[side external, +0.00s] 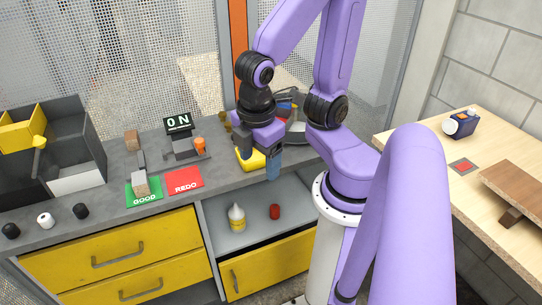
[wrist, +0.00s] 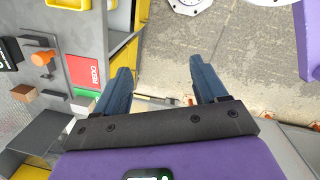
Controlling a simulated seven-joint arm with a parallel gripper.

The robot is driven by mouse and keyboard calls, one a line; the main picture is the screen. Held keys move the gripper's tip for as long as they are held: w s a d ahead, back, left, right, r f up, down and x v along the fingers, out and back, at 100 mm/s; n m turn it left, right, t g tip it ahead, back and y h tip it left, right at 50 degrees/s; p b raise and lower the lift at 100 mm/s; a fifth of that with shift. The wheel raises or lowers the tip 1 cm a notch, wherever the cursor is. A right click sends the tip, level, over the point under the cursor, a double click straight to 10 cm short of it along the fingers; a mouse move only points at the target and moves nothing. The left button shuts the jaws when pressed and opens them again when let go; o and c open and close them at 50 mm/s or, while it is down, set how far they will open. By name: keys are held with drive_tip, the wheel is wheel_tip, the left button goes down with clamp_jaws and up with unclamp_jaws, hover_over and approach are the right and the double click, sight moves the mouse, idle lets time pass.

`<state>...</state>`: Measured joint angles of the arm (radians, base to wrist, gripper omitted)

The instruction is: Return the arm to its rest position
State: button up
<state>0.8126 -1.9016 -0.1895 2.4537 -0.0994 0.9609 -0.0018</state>
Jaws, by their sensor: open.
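My gripper (side external: 261,165) hangs from the purple arm near the front edge of the grey workbench (side external: 110,212), right of the red REDO pad. In the wrist view my gripper (wrist: 159,72) has its two dark blue fingers spread wide with nothing between them. Beyond the fingers the wrist view shows the concrete floor (wrist: 210,40). In the side view the arm is bent over the bench, and its links hide part of the bench's right end.
A green GOOD pad (side external: 143,191) with a small block on it lies beside the REDO pad (side external: 184,181). An ON display (side external: 178,123) stands behind. A yellow object (side external: 250,160) is close behind the gripper. A wooden table (side external: 497,225) stands at right.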

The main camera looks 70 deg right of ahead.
drive_tip(key=shift+s+r+m+y, duration=0.15)
drive_tip(key=shift+s+r+y, duration=0.1)
drive_tip(key=shift+s+y, duration=0.3)
drive_tip(key=shift+s+r+m+y, duration=0.2)
drive_tip(key=shift+s+y, duration=0.15)
drive_tip(key=shift+s, duration=0.4)
idle(0.4)
